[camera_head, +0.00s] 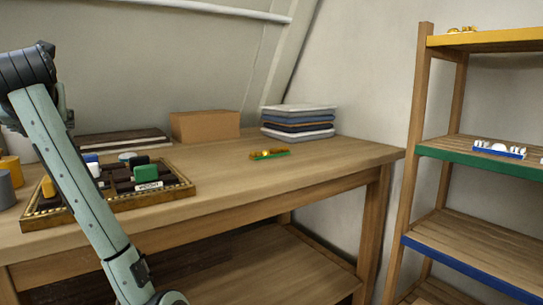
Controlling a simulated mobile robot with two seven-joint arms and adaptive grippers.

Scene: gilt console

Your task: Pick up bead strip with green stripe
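The bead strip with the green stripe (270,155) lies on the wooden table, right of the middle of its top. It carries small gold-yellow beads and has a green edge along its front. An arm of mine stands at the left of the view, in front of the table and apart from the strip. No gripper fingers show in the view.
A gilt-edged tray (130,203) with small blocks sits on the table (240,185) at left. A cardboard box (205,126) and a stack of folded cloths or trays (299,123) stand behind. A shelf rack (480,152) at right holds a blue-striped strip (498,150) and gold beads (462,29).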

